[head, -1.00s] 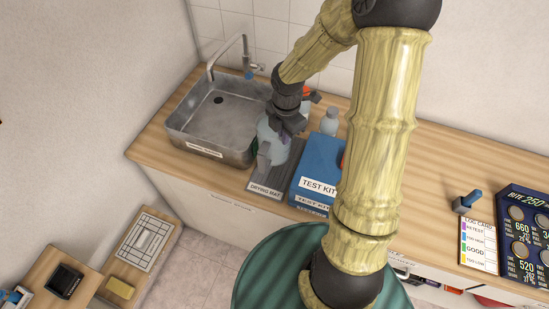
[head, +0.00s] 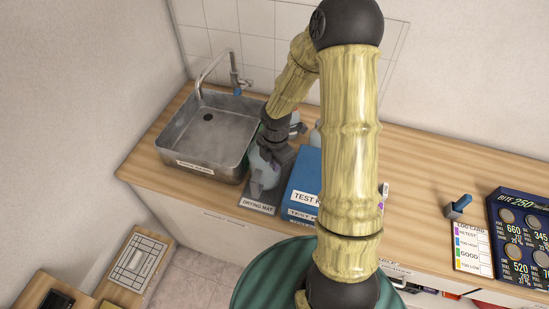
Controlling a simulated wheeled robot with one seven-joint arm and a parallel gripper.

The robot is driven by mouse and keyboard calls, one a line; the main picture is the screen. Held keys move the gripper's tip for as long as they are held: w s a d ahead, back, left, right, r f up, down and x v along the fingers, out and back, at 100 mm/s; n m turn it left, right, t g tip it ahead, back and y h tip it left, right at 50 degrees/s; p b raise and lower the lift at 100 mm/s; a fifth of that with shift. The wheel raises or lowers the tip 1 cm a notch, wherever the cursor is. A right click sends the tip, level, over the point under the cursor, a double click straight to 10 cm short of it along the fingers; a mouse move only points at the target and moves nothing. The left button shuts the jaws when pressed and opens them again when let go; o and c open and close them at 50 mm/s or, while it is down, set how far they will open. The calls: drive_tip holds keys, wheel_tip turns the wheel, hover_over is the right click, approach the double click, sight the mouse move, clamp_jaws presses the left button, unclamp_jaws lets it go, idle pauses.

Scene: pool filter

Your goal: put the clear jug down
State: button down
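The clear jug (head: 266,170) looks pale bluish and see-through. It is over the grey drying mat (head: 257,207), between the sink and the blue test kit box. My gripper (head: 274,156) is at the jug from above and seems shut on it; its fingers partly cover the jug. The jug's base is low over the mat, and I cannot tell whether it touches.
The metal sink (head: 206,139) with its tap (head: 236,75) is just left of the jug. The blue test kit box (head: 304,184) stands close on the right. A bottle (head: 315,135) is behind it. The counter's right part has free room.

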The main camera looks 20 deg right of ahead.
sight(274, 175)
drive_tip(key=shift+w+a+r, duration=0.1)
drive_tip(key=shift+f, duration=1.9)
drive_tip(key=c, duration=2.1)
unclamp_jaws()
drive_tip(key=shift+f, duration=0.2)
drive_tip(key=o, duration=0.5)
drive_tip(key=shift+r, duration=0.1)
drive_tip(key=r, duration=1.2)
drive_tip(key=shift+s+r, duration=0.1)
drive_tip(key=shift+s, duration=0.15)
